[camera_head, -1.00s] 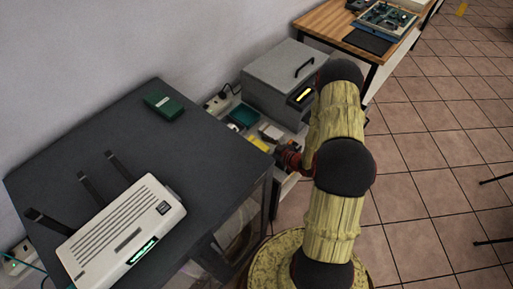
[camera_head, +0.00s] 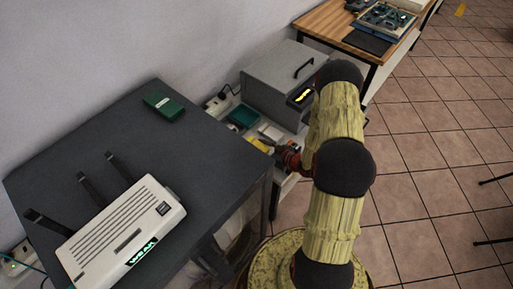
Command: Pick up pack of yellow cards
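A small yellow item (camera_head: 258,144), which looks like the pack of yellow cards, lies on the low surface between the dark table and the grey box. It is small and partly covered by the end of my arm. My gripper (camera_head: 278,155) is at the right of the yellow item, very close to it. I cannot tell whether they touch. The fingers are too small and hidden to show whether they are open or shut.
A teal tray (camera_head: 242,116) and a pale item (camera_head: 270,131) lie close by. The grey box (camera_head: 283,82) stands behind. The dark table (camera_head: 205,150) at left holds a white router (camera_head: 122,232) and a green box (camera_head: 164,105).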

